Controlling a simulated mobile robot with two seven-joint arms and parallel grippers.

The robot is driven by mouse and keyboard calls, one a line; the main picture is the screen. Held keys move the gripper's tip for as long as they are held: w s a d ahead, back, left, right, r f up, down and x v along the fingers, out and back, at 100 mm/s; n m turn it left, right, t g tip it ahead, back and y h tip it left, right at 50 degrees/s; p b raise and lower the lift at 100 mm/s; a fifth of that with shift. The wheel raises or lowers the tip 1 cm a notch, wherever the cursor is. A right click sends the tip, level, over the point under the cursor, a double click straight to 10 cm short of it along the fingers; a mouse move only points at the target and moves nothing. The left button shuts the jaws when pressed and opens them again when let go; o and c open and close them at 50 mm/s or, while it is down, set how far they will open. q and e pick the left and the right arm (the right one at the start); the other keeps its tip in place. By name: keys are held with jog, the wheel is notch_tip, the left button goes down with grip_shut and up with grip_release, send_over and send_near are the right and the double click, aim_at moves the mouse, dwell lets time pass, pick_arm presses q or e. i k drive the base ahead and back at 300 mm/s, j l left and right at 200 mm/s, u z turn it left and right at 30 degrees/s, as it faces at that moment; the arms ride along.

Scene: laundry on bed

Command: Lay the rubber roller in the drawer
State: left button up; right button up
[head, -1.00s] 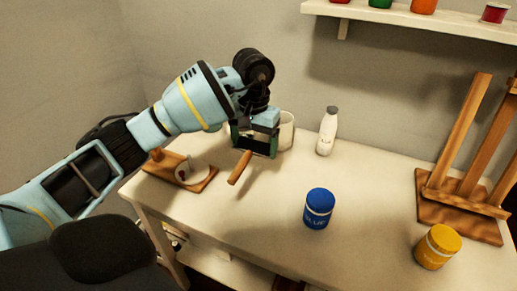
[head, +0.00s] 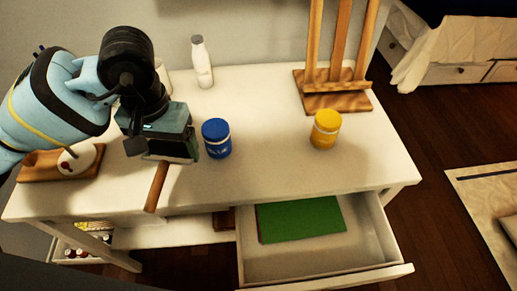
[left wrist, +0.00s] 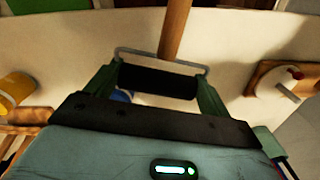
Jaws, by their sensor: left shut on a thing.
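The rubber roller shows its wooden handle (head: 156,187) below my left gripper (head: 170,152) in the head view. In the left wrist view its black roller (left wrist: 158,82) lies between the two fingers of the left gripper (left wrist: 157,90), with the wire frame and handle pointing away. The left gripper is shut on the roller and holds it over the table's left part, near the front edge. The drawer (head: 385,236) is pulled open under the table front, right of the gripper. A green sheet (head: 300,219) lies inside it. My right gripper is not in view.
A blue jar (head: 216,138) stands just right of the left gripper. A yellow jar (head: 325,129), a white bottle (head: 201,62) and a wooden easel (head: 335,98) stand on the table (head: 265,165). A wooden board (head: 45,166) lies at left. The table front above the drawer is clear.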

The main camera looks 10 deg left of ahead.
aim_at(325, 235)
jog(key=i+j, duration=0.1)
jog(key=j, duration=0.2)
jog(key=i+j, duration=0.15)
jog(key=j, duration=0.15)
jog(key=i+j+z, duration=0.1)
jog(key=j, duration=0.2)
jog(key=z, duration=2.15)
jog(key=k+j+z, duration=0.15)
jog(key=z, duration=0.25)
jog(key=j, duration=0.1)
